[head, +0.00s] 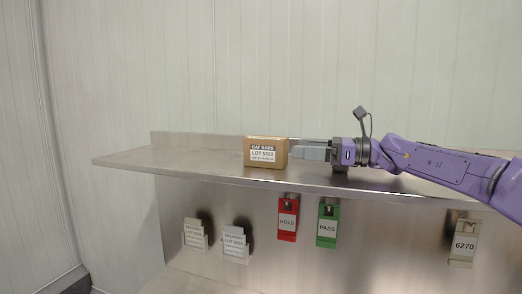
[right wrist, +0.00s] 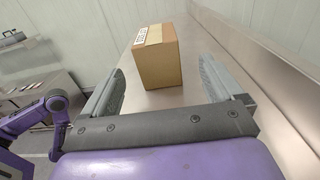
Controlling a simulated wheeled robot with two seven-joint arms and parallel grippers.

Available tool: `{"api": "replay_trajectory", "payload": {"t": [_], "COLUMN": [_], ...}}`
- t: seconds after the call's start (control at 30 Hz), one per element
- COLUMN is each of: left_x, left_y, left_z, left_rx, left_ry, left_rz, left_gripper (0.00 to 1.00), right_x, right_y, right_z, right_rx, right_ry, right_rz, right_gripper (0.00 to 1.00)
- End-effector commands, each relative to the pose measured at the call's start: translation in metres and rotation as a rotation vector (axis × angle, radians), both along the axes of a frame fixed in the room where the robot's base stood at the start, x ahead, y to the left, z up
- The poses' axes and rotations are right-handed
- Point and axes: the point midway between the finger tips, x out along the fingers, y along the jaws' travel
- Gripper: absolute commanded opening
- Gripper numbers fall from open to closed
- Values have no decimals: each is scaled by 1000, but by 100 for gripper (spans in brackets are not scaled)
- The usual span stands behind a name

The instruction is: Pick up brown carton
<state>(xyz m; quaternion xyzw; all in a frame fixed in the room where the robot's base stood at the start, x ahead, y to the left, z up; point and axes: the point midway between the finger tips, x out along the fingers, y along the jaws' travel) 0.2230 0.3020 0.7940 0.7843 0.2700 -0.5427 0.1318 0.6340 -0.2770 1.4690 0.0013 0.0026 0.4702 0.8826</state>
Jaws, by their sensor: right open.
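The brown carton (head: 266,152) stands on the metal shelf (head: 135,158) in the head view, with a white label reading OAT BARS, LOT 5318 on its front. My right gripper (head: 294,150) reaches in from the right, its fingertips at the carton's right side. In the right wrist view the carton (right wrist: 158,58) stands ahead, between the lines of the two open fingers (right wrist: 158,75). A gap shows between each finger and the carton, and nothing is held. My left gripper is not in the head view; a purple arm of mine shows at the left of the right wrist view.
Below the shelf hang a red HOLD tag (head: 288,222), a green PASS tag (head: 327,226), a 6270 tag (head: 464,242) and two pale cards (head: 194,234), (head: 234,243). A raised back edge (head: 200,139) runs behind the carton. The shelf left of the carton is clear.

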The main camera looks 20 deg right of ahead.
Motion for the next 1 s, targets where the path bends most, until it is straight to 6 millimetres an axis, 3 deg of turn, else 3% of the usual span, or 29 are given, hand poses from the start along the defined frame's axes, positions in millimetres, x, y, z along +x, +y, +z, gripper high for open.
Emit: {"api": "replay_trajectory", "payload": {"t": [0.1,0.7,0.97,1.0], "left_x": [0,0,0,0], "left_y": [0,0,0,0], "left_z": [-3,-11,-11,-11], "left_rx": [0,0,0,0], "left_ry": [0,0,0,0], "left_rz": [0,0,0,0], "left_gripper": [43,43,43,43], "right_x": [4,57,59,59], "right_y": [5,84,86,86], "right_z": [-1,0,0,0], "right_rx": [-4,-1,0,1], "right_ry": [0,1,0,-1], "right_rz": [-2,-3,-3,-3], "right_gripper": [94,94,94,81]}}
